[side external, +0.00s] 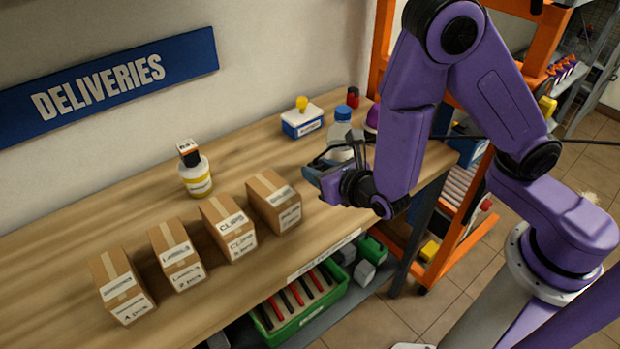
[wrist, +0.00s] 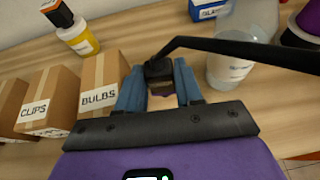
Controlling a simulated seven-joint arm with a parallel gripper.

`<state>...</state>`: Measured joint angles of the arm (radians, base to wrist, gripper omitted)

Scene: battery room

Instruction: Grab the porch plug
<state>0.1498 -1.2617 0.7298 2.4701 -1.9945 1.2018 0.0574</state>
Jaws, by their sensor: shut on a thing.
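My gripper (side external: 318,177) is low over the wooden bench, right of the row of cartons. In the wrist view its two blue fingers (wrist: 158,88) are shut on a small black plug (wrist: 159,70). A thick black cable (wrist: 250,48) runs from the plug to the right, across the view. In the side view the cable (side external: 455,137) passes by my arm, and the plug itself is hard to make out. No label on the plug can be read.
Cartons (side external: 274,199) stand left of my gripper. A clear bottle (wrist: 232,62) stands close on the right, behind the cable. A blue-and-white box (side external: 302,121) and a yellow-labelled bottle (side external: 196,178) stand farther back. The bench (side external: 90,230) has free room at left.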

